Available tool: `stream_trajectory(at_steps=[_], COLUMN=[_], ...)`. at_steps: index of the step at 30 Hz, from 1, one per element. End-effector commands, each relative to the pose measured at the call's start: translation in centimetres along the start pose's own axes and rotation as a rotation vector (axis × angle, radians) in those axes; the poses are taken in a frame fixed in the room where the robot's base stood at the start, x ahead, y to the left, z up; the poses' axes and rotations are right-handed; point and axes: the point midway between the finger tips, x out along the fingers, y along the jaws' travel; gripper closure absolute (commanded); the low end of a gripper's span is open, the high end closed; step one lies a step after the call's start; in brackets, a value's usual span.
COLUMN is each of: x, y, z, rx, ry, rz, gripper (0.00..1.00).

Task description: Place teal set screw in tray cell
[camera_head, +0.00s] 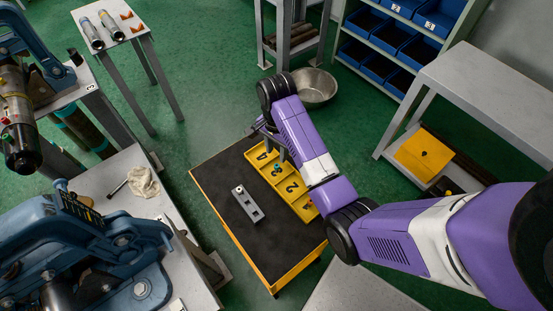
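A yellow tray (301,211) with numbered cells lies on the black-topped cart (262,238). Digits 4 and 2 are readable on it. I cannot tell whether either is the teal set screw. My gripper (284,153) hangs over the far end of the tray, near the 4. My arm covers much of it, so its fingers and anything between them are unclear.
A grey block with square holes (247,204) lies on the cart, left of the tray. A yellow mat (425,155) with a small dark green piece is on the right bench's lower shelf. A metal bowl (315,88) is on the green floor.

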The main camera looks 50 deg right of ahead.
Motion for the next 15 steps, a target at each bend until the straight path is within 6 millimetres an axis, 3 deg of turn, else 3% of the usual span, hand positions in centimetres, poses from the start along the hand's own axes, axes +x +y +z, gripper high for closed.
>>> stream_trajectory(at_steps=[6, 15], x=[-3.9, -5.0], y=[-0.1, 0.0], z=[0.0, 0.0], rx=[-0.001, 0.0], ry=[0.0, 0.0], rz=[-0.001, 0.001], gripper=[0.61, 0.61])
